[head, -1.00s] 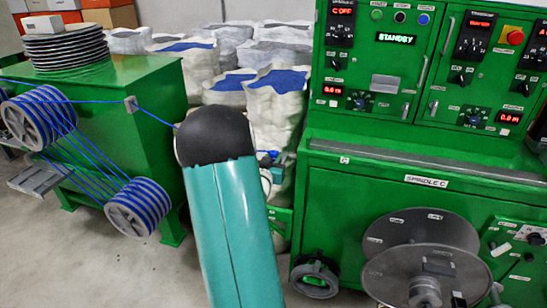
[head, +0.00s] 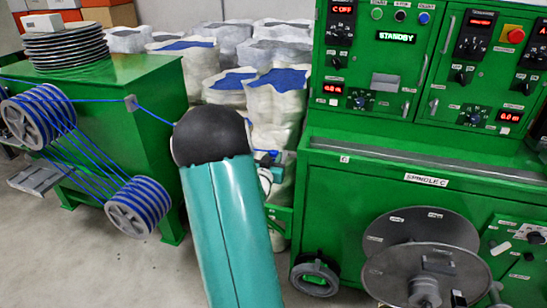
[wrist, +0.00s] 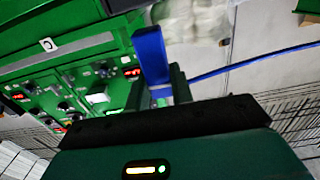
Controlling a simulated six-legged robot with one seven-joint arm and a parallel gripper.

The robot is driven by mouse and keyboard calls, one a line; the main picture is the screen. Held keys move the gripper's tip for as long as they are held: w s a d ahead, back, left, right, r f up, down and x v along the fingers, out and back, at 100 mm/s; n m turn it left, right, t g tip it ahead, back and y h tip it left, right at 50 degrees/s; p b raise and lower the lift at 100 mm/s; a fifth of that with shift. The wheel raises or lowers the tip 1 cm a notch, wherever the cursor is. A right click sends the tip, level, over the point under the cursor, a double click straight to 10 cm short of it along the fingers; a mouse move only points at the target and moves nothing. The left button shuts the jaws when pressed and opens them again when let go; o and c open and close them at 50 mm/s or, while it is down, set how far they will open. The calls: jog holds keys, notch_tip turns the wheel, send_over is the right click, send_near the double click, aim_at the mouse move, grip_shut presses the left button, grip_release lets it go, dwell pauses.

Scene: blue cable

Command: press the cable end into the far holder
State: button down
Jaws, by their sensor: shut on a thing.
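The blue cable (head: 155,112) runs from a small guide on the left green machine to behind my arm's black joint. In the wrist view the cable (wrist: 260,60) stretches off to the right from near my gripper (wrist: 158,92). My gripper is shut on a flat blue piece (wrist: 150,55), the cable end, which sticks out beyond the fingers. In the head view my gripper (head: 268,158) is mostly hidden behind my arm, with a bit of blue showing. I cannot make out the far holder for certain in either view.
The green control machine (head: 400,190) with its spindle reel (head: 420,245) stands on the right. The left green machine (head: 110,110) carries cable-wound pulleys (head: 138,208) and stacked discs (head: 65,45). White sacks (head: 275,95) fill the back between them. Grey floor is open at front left.

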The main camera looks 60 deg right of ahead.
jog(key=shift+f, duration=2)
dwell(0.9)
jog(key=c, duration=1.1)
grip_release()
jog(key=shift+c, duration=0.2)
jog(key=shift+a, duration=0.15)
jog(key=s+a, duration=0.1)
jog(key=a, duration=0.6)
jog(key=shift+s+a, duration=0.15)
jog(key=shift+a, duration=0.15)
